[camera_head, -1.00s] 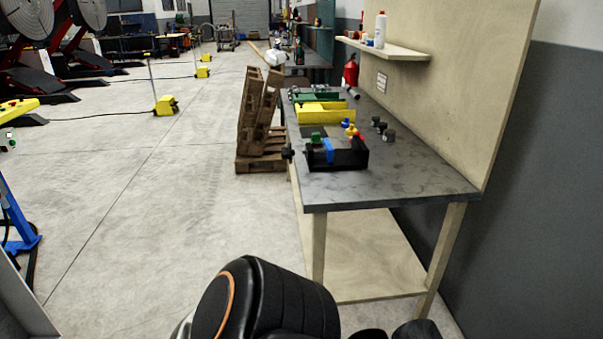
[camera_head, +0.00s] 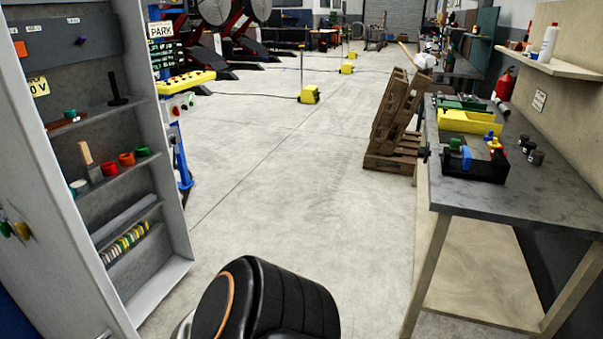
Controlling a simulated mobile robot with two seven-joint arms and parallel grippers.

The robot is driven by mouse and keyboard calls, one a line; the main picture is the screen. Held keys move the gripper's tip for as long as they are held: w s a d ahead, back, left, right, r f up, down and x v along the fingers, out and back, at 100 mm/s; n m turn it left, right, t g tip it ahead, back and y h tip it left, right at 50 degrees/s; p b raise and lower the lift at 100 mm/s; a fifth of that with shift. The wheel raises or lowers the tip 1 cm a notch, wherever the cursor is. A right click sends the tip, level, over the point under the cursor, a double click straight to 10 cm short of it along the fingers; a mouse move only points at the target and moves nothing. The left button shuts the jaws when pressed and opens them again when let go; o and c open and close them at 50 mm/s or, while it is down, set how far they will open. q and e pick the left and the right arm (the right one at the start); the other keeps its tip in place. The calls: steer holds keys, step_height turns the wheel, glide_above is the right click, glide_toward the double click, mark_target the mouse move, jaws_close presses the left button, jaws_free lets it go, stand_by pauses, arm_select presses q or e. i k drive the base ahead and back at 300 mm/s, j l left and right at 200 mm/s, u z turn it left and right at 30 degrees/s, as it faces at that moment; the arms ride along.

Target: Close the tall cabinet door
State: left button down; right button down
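The tall cabinet (camera_head: 178,190) stands at the left and its front is open, so its grey inside with several shelves shows. A pale panel (camera_head: 50,265) runs along its left side, with small coloured items hanging on it and a handle-like part at the bottom. This panel may be the door or the cabinet's side; I cannot tell which. The panel is cut off by the left and bottom picture edges. Neither of my grippers is in view; only a black rounded part of my own body shows at the bottom middle.
A workbench (camera_head: 470,200) stands at the right, holding a yellow tray (camera_head: 468,122) and a black holder (camera_head: 475,166). Wooden pallets (camera_head: 393,125) lean beside it. The floor (camera_head: 290,210) between cabinet and bench is clear.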

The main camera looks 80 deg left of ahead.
mark_target(62, 266)
steer(key=u, duration=0.5)
steer(key=l+u, duration=0.1)
steer(key=u, duration=0.4)
steer(key=k+u, duration=0.1)
steer(key=u, duration=0.9)
steer(key=k+u, duration=0.1)
steer(key=u, duration=0.9)
steer(key=k+u, duration=0.1)
steer(key=u, duration=0.4)
steer(key=j+u, duration=0.1)
steer(key=u, duration=0.4)
